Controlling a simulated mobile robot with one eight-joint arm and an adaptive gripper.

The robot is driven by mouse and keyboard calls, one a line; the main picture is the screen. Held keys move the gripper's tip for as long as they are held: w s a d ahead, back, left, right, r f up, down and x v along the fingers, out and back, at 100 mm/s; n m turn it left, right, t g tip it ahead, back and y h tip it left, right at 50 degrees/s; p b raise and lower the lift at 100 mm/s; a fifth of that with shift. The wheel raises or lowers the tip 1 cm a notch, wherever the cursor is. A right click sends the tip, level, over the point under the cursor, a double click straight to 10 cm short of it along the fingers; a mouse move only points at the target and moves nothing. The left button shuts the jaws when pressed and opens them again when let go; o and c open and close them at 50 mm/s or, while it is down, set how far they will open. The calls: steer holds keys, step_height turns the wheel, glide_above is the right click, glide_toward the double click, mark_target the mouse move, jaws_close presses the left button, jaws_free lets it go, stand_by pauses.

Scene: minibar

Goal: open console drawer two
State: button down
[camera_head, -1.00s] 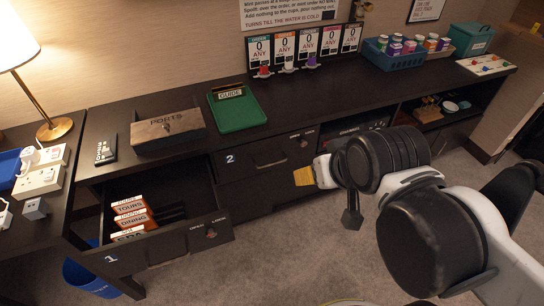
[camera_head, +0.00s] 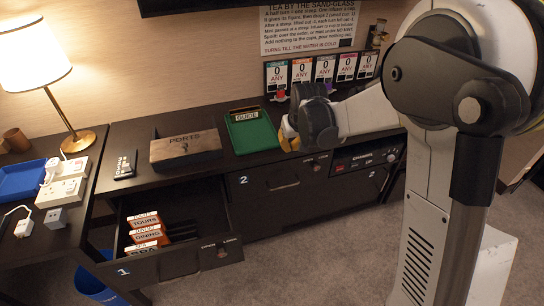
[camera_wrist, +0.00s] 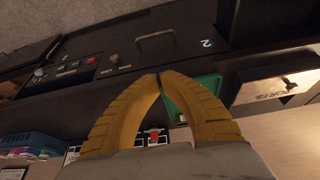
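In the wrist view the drawer two front (camera_wrist: 185,42) appears upside down beyond the fingers. My gripper (camera_head: 288,134) is near the counter's front edge, above drawer two and apart from its pull. In the wrist view its yellow fingers (camera_wrist: 159,76) meet at the tips with nothing visible between them.
Drawer one (camera_head: 170,265) stands open at left, holding labelled cards (camera_head: 148,227). A PORTS box (camera_head: 185,150) and green GUIDE tray (camera_head: 251,134) sit on the counter. A control panel (camera_head: 365,160) is right of drawer two. Floor in front is clear.

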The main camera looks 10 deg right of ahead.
steer(key=w+x, duration=0.1)
steer(key=x, duration=0.8)
steer(key=g+p, duration=0.1)
glide_toward(279, 181)
steer(key=shift+n, duration=0.3)
steer(key=b+x, duration=0.1)
steer(key=x, duration=0.1)
steer(key=b+x, duration=0.1)
steer(key=x, duration=0.1)
steer(key=s+b+x, duration=0.1)
steer(key=b+x, duration=0.1)
steer(key=x, duration=0.1)
steer(key=shift+s+a+f, duration=0.1)
steer(key=shift+a+f, duration=0.15)
steer(key=shift+f, duration=0.1)
